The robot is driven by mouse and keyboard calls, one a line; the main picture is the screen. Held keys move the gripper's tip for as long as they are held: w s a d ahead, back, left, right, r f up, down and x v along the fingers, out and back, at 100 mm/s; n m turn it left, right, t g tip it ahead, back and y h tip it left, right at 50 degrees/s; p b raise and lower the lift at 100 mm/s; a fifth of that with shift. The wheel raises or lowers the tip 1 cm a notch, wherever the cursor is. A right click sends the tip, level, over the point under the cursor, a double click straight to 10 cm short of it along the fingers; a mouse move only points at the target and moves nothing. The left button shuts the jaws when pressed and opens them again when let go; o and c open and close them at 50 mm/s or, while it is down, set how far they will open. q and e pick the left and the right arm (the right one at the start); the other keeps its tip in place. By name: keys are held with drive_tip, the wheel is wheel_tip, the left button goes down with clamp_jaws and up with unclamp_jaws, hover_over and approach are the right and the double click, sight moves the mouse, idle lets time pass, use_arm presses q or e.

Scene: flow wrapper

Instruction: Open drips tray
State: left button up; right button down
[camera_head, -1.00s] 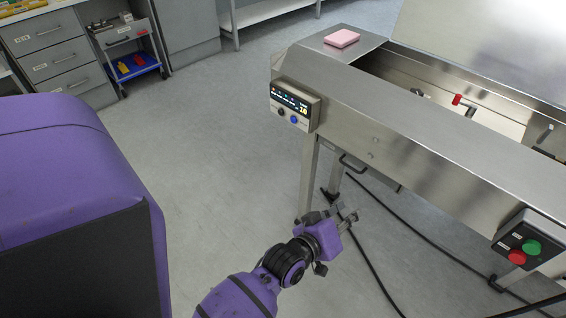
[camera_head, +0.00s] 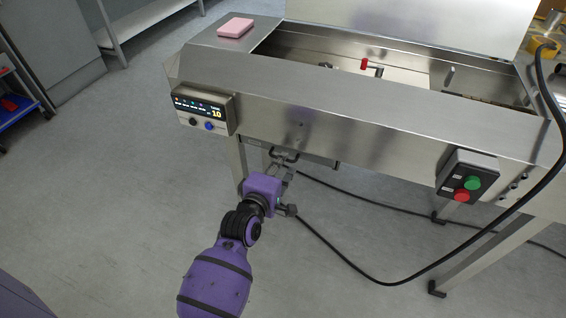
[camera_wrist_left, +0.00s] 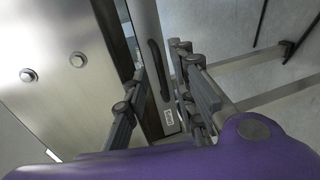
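The drip tray (camera_head: 318,160) is a thin metal drawer under the steel body of the flow wrapper (camera_head: 340,122). Its dark bar handle (camera_head: 286,156) shows just beyond my left gripper (camera_head: 281,171) in the head view. In the left wrist view, the handle (camera_wrist_left: 157,68) stands on the narrow tray front (camera_wrist_left: 148,30), which bears a small label. The fingers of my left gripper (camera_wrist_left: 163,85) are spread to either side of the handle, with gaps; I see no grip on it. My right gripper is not in view.
A control box with a lit display (camera_head: 205,108) hangs at the machine's left corner. A green and red button box (camera_head: 467,182) sits at the right. A pink block (camera_head: 236,27) lies on top. A black cable (camera_head: 385,282) runs across the floor. The floor at left is clear.

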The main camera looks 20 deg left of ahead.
use_arm(q)
drive_tip(key=shift+x, duration=0.85)
clamp_jaws()
